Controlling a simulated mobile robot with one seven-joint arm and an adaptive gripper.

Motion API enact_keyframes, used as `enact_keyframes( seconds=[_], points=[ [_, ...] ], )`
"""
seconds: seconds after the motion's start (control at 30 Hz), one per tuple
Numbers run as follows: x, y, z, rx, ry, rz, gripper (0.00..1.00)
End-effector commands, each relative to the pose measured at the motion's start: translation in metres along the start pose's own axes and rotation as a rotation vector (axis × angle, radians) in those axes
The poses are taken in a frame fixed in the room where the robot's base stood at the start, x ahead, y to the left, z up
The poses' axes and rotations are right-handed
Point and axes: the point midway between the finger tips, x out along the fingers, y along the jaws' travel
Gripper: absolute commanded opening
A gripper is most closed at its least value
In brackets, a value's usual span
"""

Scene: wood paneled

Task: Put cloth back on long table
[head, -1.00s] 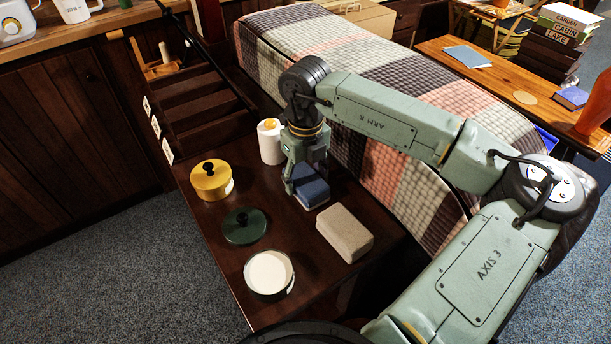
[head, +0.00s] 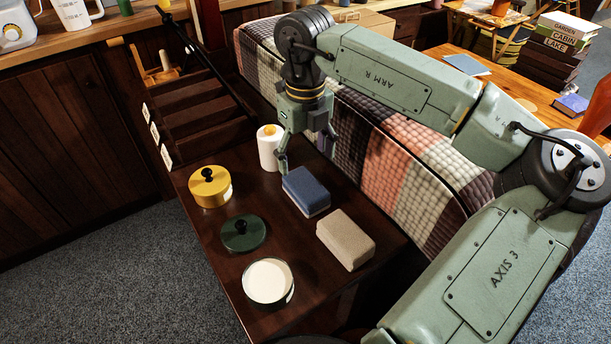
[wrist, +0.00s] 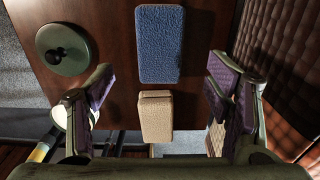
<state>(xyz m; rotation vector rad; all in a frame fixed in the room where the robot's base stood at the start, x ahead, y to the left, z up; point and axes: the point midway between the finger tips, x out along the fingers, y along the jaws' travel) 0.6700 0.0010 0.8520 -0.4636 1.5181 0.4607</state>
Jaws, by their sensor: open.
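A blue folded cloth (head: 306,192) lies flat on the dark wooden table (head: 218,258), beside a beige folded cloth (head: 346,239). In the wrist view the blue cloth (wrist: 159,45) lies ahead between my fingers' lines, with the beige cloth (wrist: 156,118) below it in the picture. My gripper (head: 307,150) is open and empty, raised above and behind the blue cloth. The wrist view also shows my gripper (wrist: 160,84) with its purple-padded fingers wide apart, touching neither cloth.
A white candle-like cylinder (head: 268,150) stands close left of my gripper. A yellow lidded pot (head: 209,188), a green lid (head: 243,234) and a white-topped round container (head: 268,281) line the table's left side. A plaid sofa (head: 370,150) borders the right.

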Motion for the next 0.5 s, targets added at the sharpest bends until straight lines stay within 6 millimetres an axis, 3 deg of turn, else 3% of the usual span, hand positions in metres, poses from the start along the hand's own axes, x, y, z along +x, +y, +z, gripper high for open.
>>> enact_keyframes(
  seconds=[0.2,0.5],
  points=[
    [-0.03,-0.001,0.0,0.002,0.0,-0.001,0.73],
    [-0.038,0.0,0.0,0.001,0.001,0.001,0.73]
  ],
)
